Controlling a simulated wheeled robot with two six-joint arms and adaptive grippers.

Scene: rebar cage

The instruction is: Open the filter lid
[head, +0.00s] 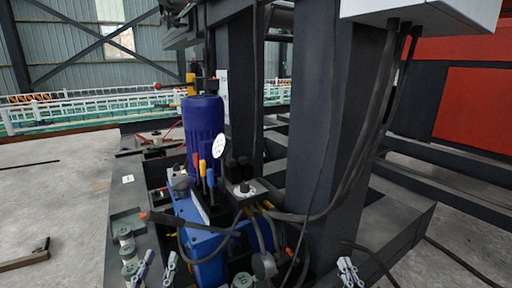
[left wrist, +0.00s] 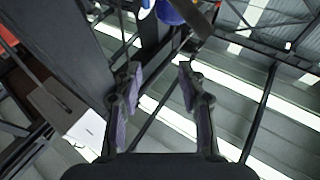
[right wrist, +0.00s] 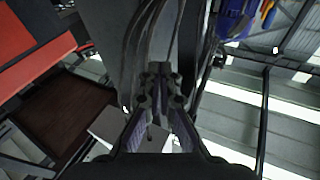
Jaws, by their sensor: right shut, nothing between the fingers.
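A hydraulic unit with a blue tank (head: 205,268) and an upright blue motor (head: 205,128) stands in the middle of the head view. A dark rounded cap (head: 180,183) sits left of its coloured levers, and a black fitting with a pale disc (head: 244,189) sits to the right. I cannot tell which part is the filter lid. My left gripper (head: 160,257) is at the bottom edge, left of the tank; its fingers are apart and empty in the left wrist view (left wrist: 158,68). My right gripper (head: 348,265) is shut and empty, right of the unit; it also shows in the right wrist view (right wrist: 160,70).
A thick dark column (head: 325,130) rises just right of the unit, with black cables (head: 375,110) hanging over it. Hoses (head: 270,232) loop before the tank. Dark steel beams (head: 400,235) lie at the right. Grey floor (head: 60,180) is open at the left.

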